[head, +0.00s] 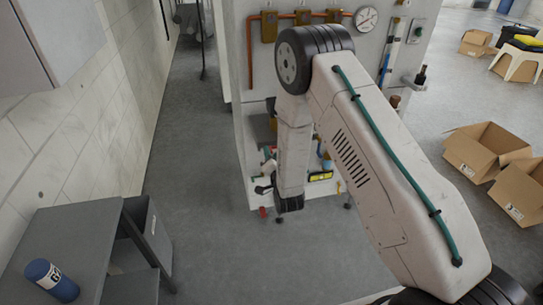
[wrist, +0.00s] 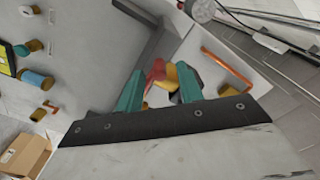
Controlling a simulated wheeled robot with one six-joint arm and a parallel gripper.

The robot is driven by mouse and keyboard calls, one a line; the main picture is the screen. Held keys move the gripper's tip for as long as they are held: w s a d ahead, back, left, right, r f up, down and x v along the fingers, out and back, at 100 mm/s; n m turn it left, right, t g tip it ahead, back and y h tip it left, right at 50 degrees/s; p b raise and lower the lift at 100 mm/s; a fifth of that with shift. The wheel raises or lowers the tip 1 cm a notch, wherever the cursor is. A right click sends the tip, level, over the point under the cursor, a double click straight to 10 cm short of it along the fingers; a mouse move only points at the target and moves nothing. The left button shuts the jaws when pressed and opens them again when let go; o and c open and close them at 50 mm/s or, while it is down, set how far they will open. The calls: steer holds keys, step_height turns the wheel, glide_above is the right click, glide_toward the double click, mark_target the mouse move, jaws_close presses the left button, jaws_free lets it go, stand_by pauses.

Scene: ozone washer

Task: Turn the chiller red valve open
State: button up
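My gripper is in the wrist view (wrist: 160,82), its two teal fingers spread apart with a gap between them. A red valve handle (wrist: 156,70) shows beyond and between the fingertips, next to a yellow-orange part (wrist: 186,76). I cannot tell whether a finger touches the handle. In the head view my arm hangs down in front of the white machine (head: 240,100), hiding much of its lower part. My gripper's fingers and the red handle cannot be made out there.
An orange pipe (wrist: 228,68) runs beside the valve area in the wrist view. In the head view, a grey table (head: 75,240) with a blue canister (head: 50,280) stands at lower left. Open cardboard boxes (head: 485,150) lie at right. The floor between table and machine is clear.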

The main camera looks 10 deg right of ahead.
steer(key=s, duration=0.7)
steer(key=shift+s, duration=0.35)
steer(key=s+f+n+g, duration=0.3)
steer(key=f+g, duration=0.3)
steer(key=f, duration=0.3)
steer(key=s+r+n+g, duration=0.1)
steer(key=s+n+g, duration=0.1)
steer(key=s+g, duration=0.3)
steer(key=s+d+r+n+g, duration=0.1)
steer(key=s+d+r+g, duration=0.1)
steer(key=s+r, duration=0.7)
steer(key=s+d+r+n+g, duration=0.1)
steer(key=s+d+r, duration=0.3)
steer(key=s+r, duration=0.6)
steer(key=s+d+r+n+g, duration=0.2)
steer(key=s+r, duration=0.8)
steer(key=r, duration=1)
steer(key=shift+d+r+g, duration=0.15)
steer(key=shift+d+g, duration=0.15)
steer(key=shift+d, duration=0.1)
